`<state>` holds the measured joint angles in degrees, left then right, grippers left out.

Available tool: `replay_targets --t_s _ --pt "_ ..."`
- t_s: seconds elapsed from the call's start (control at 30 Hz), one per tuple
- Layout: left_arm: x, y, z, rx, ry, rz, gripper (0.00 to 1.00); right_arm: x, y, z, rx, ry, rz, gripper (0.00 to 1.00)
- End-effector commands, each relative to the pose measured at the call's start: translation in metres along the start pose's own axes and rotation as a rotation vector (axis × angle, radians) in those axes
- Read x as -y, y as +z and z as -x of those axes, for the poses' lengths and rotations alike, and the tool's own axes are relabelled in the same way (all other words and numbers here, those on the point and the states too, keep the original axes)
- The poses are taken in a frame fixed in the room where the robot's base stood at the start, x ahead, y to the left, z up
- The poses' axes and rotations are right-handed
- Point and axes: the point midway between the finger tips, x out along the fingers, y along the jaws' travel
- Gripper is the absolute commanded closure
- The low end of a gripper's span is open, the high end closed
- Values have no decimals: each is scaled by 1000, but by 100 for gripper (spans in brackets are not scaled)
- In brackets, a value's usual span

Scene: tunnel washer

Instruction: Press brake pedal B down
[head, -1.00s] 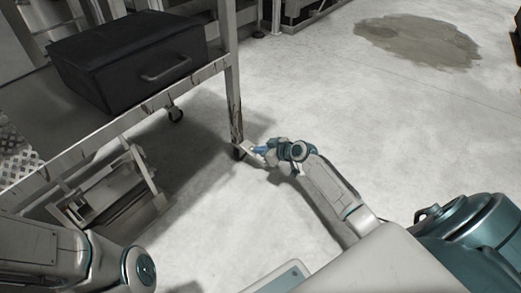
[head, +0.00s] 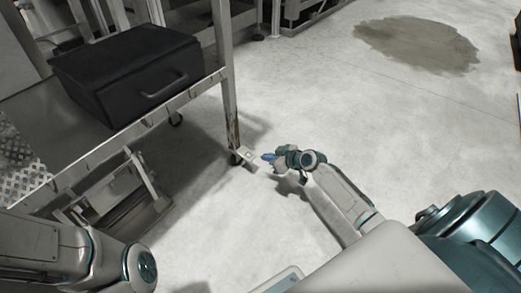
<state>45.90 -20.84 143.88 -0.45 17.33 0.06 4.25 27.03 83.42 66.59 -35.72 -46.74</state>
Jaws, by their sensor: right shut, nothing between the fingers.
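A small light-grey pedal (head: 249,160) sticks out at the caster by the foot of the cart's near right leg, close to the floor. I take it as brake pedal B; no label is readable. My right gripper (head: 266,157) has blue fingertips and is shut and empty. It is just to the right of the pedal, with a small gap showing between them. Whether the pedal is up or down is hard to tell at this size. My left arm shows at the lower left, but its gripper is out of view.
The metal cart (head: 138,128) fills the left side and carries a black case (head: 130,75) with a handle. A grey metal frame (head: 115,200) stands under it at the lower left. A dark wet patch (head: 418,44) lies on the floor at upper right. Open floor lies right of the cart.

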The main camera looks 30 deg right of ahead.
Motion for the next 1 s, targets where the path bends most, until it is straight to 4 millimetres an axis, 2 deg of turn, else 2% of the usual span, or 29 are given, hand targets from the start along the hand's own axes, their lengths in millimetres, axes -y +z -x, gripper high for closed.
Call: replay_targets --t_s 0.03,0.1,0.3,1.0 --pt "-2 4 -6 2 2 -1 100 0 3 12 3 1 2 100" --pt "-3 5 -9 -1 2 -1 100 0 10 23 2 0 2 100" --pt "-4 5 -13 -13 2 -1 100 0 23 43 -2 1 3 100" --pt "-4 5 -13 -14 4 -2 100 0 26 48 -5 1 2 100"
